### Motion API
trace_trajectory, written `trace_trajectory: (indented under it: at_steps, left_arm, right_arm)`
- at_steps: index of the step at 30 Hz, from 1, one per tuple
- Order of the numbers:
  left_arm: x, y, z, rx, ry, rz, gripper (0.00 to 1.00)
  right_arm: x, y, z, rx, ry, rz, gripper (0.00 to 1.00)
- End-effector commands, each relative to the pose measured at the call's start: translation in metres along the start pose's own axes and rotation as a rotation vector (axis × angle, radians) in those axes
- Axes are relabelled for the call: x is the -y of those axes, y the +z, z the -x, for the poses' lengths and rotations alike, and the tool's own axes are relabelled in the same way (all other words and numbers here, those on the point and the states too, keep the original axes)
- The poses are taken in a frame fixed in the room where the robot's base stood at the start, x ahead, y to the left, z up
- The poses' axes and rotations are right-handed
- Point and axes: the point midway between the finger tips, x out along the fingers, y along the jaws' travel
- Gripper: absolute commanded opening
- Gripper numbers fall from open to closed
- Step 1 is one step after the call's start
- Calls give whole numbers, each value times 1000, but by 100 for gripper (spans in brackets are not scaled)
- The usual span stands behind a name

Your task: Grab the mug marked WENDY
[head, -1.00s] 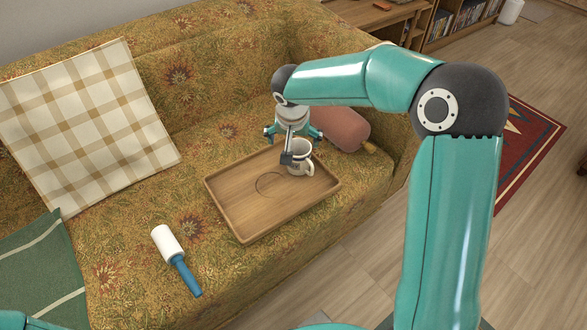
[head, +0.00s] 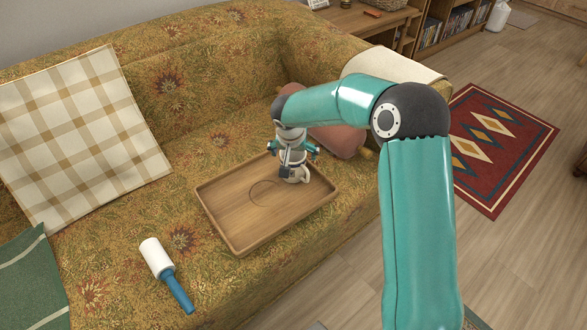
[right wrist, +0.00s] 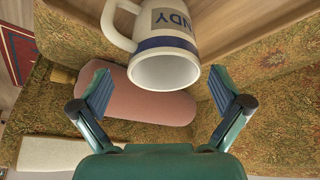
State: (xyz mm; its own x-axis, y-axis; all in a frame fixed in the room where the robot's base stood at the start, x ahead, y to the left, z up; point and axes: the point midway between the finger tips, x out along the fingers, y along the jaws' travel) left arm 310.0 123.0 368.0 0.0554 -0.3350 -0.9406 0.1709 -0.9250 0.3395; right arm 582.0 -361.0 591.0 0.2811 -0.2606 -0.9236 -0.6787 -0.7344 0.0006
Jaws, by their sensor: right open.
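The mug (head: 298,175) is white with a blue band and stands on the wooden tray (head: 240,240) on the sofa. In the right wrist view the mug (right wrist: 165,55) shows its open rim, its handle at the left and a label of which "NDY" is readable. My right gripper (head: 293,165) is at the mug in the head view and hides part of it. In the right wrist view my right gripper (right wrist: 166,90) is open, its fingers spread wide, with the mug's rim ahead and between them, apart from both. My left gripper is not in view.
A lint roller (head: 166,275) lies on the sofa left of the tray. A pink bolster (head: 340,138) lies just behind the mug. A checked cushion (head: 75,130) leans at the left. The tray's left part is bare.

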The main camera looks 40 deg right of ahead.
Motion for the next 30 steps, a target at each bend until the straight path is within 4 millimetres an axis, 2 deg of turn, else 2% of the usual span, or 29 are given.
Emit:
trace_trajectory:
  at_steps: [6, 9, 18, 20, 30]
  left_arm:
    - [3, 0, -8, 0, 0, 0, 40]
    - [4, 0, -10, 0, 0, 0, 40]
    - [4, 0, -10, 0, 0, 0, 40]
    - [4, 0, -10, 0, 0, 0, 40]
    - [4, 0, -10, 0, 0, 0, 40]
  right_arm:
    - [4, 2, -33, 3, 1, -2, 100]
    - [4, 1, -43, 2, 1, -2, 100]
    - [4, 0, -48, 0, 0, -1, 100]
    - [4, 0, -48, 0, 0, -1, 92]
    - [4, 1, -47, 1, 0, -1, 35]
